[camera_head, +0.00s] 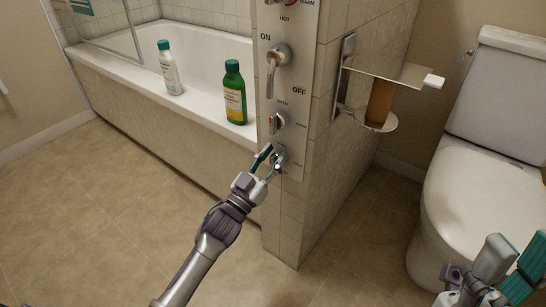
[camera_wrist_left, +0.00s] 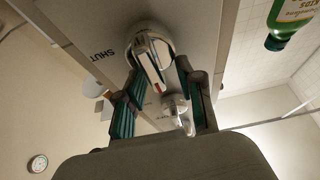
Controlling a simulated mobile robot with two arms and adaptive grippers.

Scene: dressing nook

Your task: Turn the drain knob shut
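The grey wall panel (camera_head: 287,75) carries several chrome controls. Its lowest knob (camera_head: 279,158) is at my left gripper (camera_head: 268,162), and a similar knob (camera_head: 277,122) sits just above. In the left wrist view, which is upside down, the near chrome knob (camera_wrist_left: 150,52) has the word SHUT beside it; I take it for the drain knob. My left gripper (camera_wrist_left: 160,72) has its fingers apart, one on either side of this knob near their tips. Whether they touch it I cannot tell. My right gripper (camera_head: 508,262) is open and empty in front of the toilet.
A lever (camera_head: 277,62) marked ON and OFF is higher on the panel. The bathtub (camera_head: 125,75) bears a white bottle (camera_head: 170,75) and a green bottle (camera_head: 234,95) on its rim. A paper holder (camera_head: 395,74) juts from the side wall. The toilet (camera_head: 475,185) stands right.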

